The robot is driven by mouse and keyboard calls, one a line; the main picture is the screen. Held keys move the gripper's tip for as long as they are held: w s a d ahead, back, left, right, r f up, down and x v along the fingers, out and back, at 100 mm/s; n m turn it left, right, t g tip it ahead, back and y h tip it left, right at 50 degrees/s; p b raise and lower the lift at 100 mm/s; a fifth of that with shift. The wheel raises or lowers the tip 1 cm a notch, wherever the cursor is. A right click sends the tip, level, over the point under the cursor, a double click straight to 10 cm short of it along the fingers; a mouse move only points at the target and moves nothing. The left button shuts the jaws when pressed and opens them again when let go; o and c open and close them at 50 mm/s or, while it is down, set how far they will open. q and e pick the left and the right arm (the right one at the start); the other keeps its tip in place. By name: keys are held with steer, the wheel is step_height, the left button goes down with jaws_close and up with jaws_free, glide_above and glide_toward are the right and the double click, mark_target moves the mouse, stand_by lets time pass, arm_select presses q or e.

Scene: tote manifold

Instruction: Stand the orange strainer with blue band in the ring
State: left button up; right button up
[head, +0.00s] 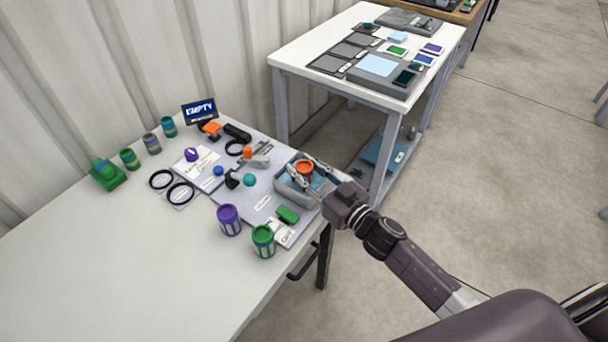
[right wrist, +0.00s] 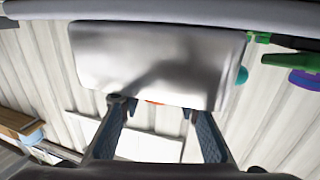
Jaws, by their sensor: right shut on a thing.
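The orange strainer (head: 304,167) shows its round open top at the grey tote (head: 283,187) on the table's right side. Its blue band is not clear at this size. My right gripper (head: 306,170) has its fingers on either side of the strainer and is shut on it. In the right wrist view, only an orange sliver (right wrist: 153,101) shows between the fingers, below a large grey surface. My left gripper is out of view.
A purple jar (head: 229,219) and a green jar (head: 263,240) stand near the front edge. Several green and grey jars line the back left. An "EMPTY" sign (head: 199,110) stands behind. The table's left front (head: 120,265) is bare. A second table (head: 300,50) stands behind.

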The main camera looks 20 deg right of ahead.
mark_target(304, 166)
steer(key=shift+c, duration=0.6)
steer(key=shift+r, duration=0.5)
step_height(304, 166, up, 19)
steer(key=p, duration=0.2)
steer(key=s+d+f+m+h, duration=0.1)
steer(key=s+f+m+h, duration=0.1)
steer(key=s, duration=0.5)
steer(key=s+d+f+m+t+h, duration=0.1)
steer(key=s+f+m+h, duration=0.1)
steer(key=s+h, duration=0.3)
steer(key=shift+s+f+m, duration=0.3)
steer(key=shift+s+f, duration=0.55)
steer(key=shift+s, duration=0.25)
